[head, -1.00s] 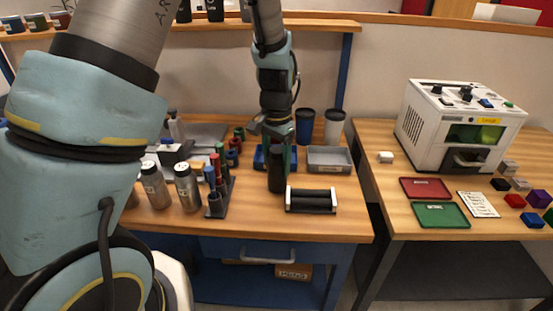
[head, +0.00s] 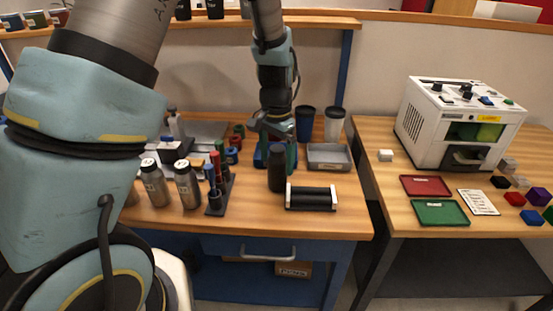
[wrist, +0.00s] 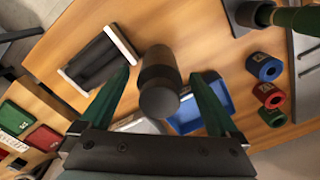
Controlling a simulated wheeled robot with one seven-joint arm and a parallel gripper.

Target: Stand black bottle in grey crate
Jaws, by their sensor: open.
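The black bottle (head: 277,170) stands upright on the wooden table, just behind and left of the black roller stand. My gripper (head: 280,146) is open at the bottle's upper part. In the wrist view, the black bottle (wrist: 157,75) lies between the two green fingers of my gripper (wrist: 166,76), with gaps on both sides. The grey crate (head: 330,158) sits to the right of the bottle, near the back of the table. In the wrist view, the grey crate (wrist: 138,124) is mostly hidden behind the bottle and a finger. No bottle is visible inside it.
A blue crate (wrist: 212,98) sits beside the grey one. The roller stand (head: 311,198) is close in front. Steel bottles (head: 188,184) and a marker rack (head: 217,192) stand left.

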